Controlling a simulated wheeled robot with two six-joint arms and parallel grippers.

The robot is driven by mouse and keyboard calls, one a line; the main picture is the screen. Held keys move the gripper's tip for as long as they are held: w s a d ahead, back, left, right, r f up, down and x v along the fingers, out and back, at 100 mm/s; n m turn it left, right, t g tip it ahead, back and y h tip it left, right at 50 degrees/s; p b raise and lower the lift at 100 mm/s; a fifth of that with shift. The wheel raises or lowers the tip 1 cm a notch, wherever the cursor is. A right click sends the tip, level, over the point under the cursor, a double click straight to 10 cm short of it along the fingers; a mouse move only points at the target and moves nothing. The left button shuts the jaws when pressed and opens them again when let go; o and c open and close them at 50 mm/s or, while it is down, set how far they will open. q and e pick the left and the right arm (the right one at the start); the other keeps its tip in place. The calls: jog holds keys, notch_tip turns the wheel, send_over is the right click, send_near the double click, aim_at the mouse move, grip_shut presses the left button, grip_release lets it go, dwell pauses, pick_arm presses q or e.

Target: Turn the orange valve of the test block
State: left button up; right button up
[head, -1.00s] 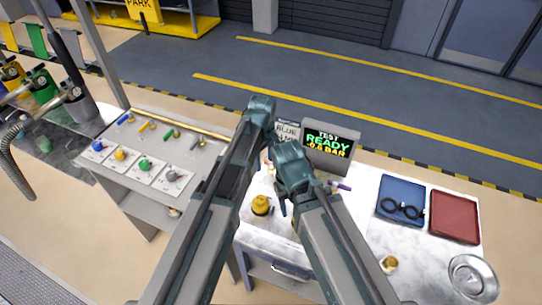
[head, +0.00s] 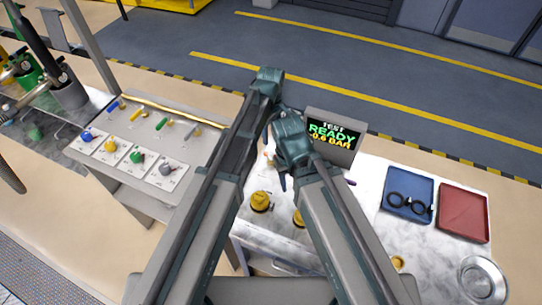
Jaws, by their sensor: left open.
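The test display (head: 332,135) stands at the back of the white bench and reads TEST READY with a bar value that looks like -0.6. A small orange bit (head: 268,156) shows between my arm links in front of it; I cannot tell if it is the orange valve. A purple piece (head: 350,182) sticks out right of my arm below the display. My left gripper (head: 284,181) is over the bench near the orange bit, open, mostly hidden by arm links. Most of the test block is hidden behind them. I cannot make out my right gripper.
Two yellow caps (head: 260,201) (head: 298,218) sit on the bench. A blue tray (head: 407,181) with black rings, a red tray (head: 463,207) and a metal dish (head: 482,277) are at right. A panel with coloured knobs (head: 140,155) stands at left.

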aim_at(271, 154)
pick_arm(q)
notch_tip(271, 154, down, 12)
jog(key=b, duration=1.2)
jog(key=shift+f, duration=0.25)
pick_arm(e)
notch_tip(271, 154, down, 13)
jog(key=shift+r, duration=0.2)
pick_arm(q)
grip_shut()
